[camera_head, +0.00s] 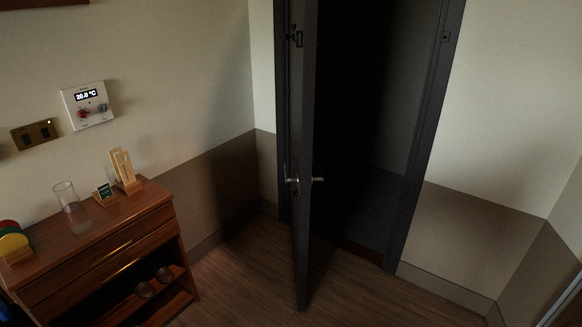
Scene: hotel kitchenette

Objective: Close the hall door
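The hall door (305,120) is dark grey and stands open into the room, seen nearly edge-on. Its lever handles (317,179) show on both sides at mid height. The dark door frame (425,140) surrounds an opening into a dark space on the right. A latch fitting (446,37) shows on the right jamb. The hinge side is at the left jamb. My gripper is not in view.
A wooden cabinet (95,245) stands at the left wall with a glass vase (70,197), a small green sign and a wooden holder on top. A thermostat (89,105) hangs above. The wood floor (350,295) in front of the doorway is clear.

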